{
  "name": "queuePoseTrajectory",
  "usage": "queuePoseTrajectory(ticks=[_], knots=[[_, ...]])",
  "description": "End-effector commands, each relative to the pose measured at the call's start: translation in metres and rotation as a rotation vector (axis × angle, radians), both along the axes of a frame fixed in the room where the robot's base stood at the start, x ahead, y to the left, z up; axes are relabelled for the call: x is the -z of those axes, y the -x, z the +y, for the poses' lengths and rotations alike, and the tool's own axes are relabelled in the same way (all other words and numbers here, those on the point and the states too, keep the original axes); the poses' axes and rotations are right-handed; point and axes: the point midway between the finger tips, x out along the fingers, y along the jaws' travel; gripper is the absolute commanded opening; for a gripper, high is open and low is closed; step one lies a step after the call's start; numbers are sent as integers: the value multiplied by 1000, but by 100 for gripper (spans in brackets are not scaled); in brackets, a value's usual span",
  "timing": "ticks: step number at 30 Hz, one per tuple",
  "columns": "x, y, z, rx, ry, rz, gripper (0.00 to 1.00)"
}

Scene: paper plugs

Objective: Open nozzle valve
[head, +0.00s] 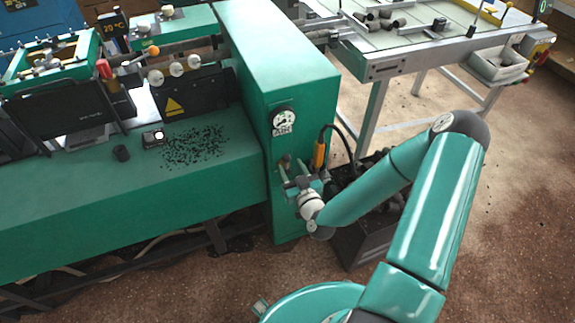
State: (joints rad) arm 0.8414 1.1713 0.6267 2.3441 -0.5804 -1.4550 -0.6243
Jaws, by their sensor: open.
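My gripper (301,181) is open in front of the end panel of the green machine (285,80). Its fingers point at the panel, close to a small dark knob (285,161). I cannot tell whether they touch it. A round gauge (283,119) with a label under it sits above on the same panel. A red handle (104,69) stands by a brass pipe fitting at the upper left of the machine. I cannot tell for sure which part is the nozzle valve.
An orange-yellow tool (320,151) on a black cable hangs right of the panel. A dark bin (358,243) with dark lumps stands behind my arm. Black crumbs (195,146) lie on the machine top. A table (400,62) with grey plugs stands at the upper right; brown floor is open at right.

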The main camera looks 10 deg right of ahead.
Motion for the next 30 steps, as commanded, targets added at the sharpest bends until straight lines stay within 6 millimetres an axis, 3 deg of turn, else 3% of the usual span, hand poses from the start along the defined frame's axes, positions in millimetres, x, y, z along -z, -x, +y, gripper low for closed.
queuePoseTrajectory(ticks=[18,26,30], knots=[[0,-28,4,-1,1,-1,47],[0,-30,4,0,1,-1,47],[0,-29,4,0,1,-1,22]])
